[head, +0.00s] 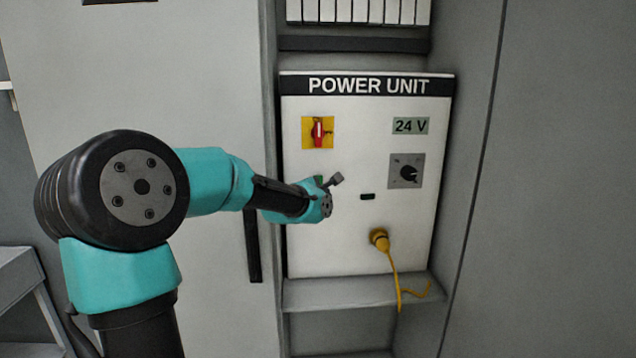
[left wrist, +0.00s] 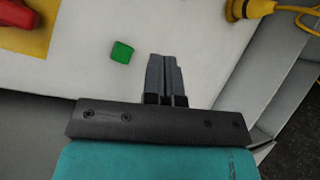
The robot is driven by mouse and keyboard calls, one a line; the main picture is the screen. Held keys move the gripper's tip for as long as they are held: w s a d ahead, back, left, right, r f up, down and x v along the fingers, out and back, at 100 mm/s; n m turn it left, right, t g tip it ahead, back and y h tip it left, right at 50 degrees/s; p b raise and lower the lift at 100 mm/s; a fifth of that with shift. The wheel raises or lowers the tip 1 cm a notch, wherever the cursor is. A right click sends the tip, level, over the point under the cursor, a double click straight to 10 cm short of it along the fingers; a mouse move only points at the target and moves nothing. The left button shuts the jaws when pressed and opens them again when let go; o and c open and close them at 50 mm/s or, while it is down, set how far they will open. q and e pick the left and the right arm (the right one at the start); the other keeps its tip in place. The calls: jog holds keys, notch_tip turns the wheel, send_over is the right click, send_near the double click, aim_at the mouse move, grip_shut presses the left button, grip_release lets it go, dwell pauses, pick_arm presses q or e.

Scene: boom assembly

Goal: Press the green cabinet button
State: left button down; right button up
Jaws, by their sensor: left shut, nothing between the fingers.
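The green cabinet button (left wrist: 122,52) is a small square on the white panel, to the left of my fingertips in the left wrist view. In the head view a sliver of the green button (head: 319,179) shows just above my left wrist, partly hidden by it. My left gripper (head: 338,179) is in front of the panel with its fingers shut and nothing between them. In the left wrist view the gripper (left wrist: 164,60) shows its two fingers together, apart from the button in the picture. The gap in depth to the panel is hard to tell. My right gripper is not in view.
A cabinet door stands left.

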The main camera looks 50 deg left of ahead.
pick_arm(q)
jog(key=w+a, duration=0.5)
jog(key=a, duration=0.1)
jog(key=shift+w+a, duration=0.15)
jog(key=shift+a, duration=0.2)
jog(key=shift+w+a, duration=0.35)
jog(key=shift+a, duration=0.15)
dwell(2.6)
jog(key=shift+w+a+r, duration=0.15)
jog(key=shift+w+a, duration=0.1)
jog(key=shift+a, duration=0.1)
dwell(0.8)
jog(key=shift+s, duration=0.1)
jog(key=shift+s+d, duration=0.6)
